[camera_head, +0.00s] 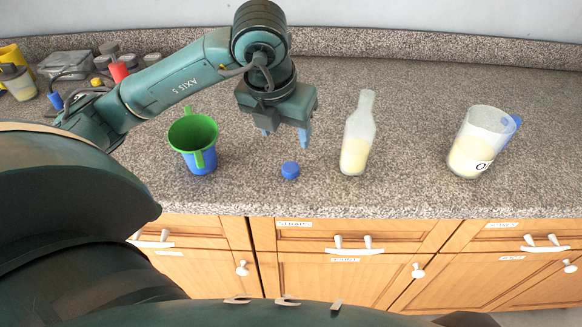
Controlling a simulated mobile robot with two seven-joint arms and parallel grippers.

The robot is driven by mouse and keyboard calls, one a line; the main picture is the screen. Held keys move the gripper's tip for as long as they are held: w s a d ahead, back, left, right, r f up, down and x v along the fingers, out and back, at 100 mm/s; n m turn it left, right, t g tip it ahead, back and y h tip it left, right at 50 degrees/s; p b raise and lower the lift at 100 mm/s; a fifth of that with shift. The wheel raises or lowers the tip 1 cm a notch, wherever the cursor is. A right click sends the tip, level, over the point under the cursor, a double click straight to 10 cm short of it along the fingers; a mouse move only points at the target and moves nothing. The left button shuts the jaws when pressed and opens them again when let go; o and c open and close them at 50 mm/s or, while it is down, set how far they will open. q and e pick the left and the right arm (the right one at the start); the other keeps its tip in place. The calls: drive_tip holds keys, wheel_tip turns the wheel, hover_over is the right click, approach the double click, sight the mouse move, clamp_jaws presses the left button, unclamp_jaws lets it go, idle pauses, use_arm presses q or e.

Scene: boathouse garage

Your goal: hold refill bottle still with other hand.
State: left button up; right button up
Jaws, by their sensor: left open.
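The refill bottle (357,135) stands upright on the speckled counter, clear-walled with pale yellow liquid in its lower part and an open narrow neck. My left gripper (285,138) points down to the left of the bottle, its two blue fingertips apart with nothing between them. It is above and just behind a small blue cap (290,170) lying on the counter. It does not touch the bottle. My right gripper is not in view.
A clear jug (480,140) with yellow liquid and a blue handle stands at the right. A blue cup with a green funnel (194,143) stands at the left. Several containers crowd the far left. The counter (420,120) between bottle and jug is clear.

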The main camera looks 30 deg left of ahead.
use_arm(q)
hover_over(290, 168)
drive_tip(key=s, duration=0.1)
drive_tip(key=f, duration=0.6)
drive_tip(key=shift+s+d, duration=0.1)
drive_tip(key=shift+d, duration=0.15)
drive_tip(key=shift+f, duration=0.1)
drive_tip(key=x, duration=0.2)
drive_tip(key=p+x, duration=0.1)
drive_tip(key=x, duration=0.1)
drive_tip(key=shift+s+f, duration=0.25)
drive_tip(key=shift+s, duration=0.1)
drive_tip(key=shift+w+a+f, duration=0.1)
drive_tip(key=shift+w+f, duration=0.05)
drive_tip(key=shift+f, duration=0.25)
drive_tip(key=shift+c, duration=0.5)
drive_tip(key=c, duration=0.9)
drive_tip(key=shift+c, duration=0.2)
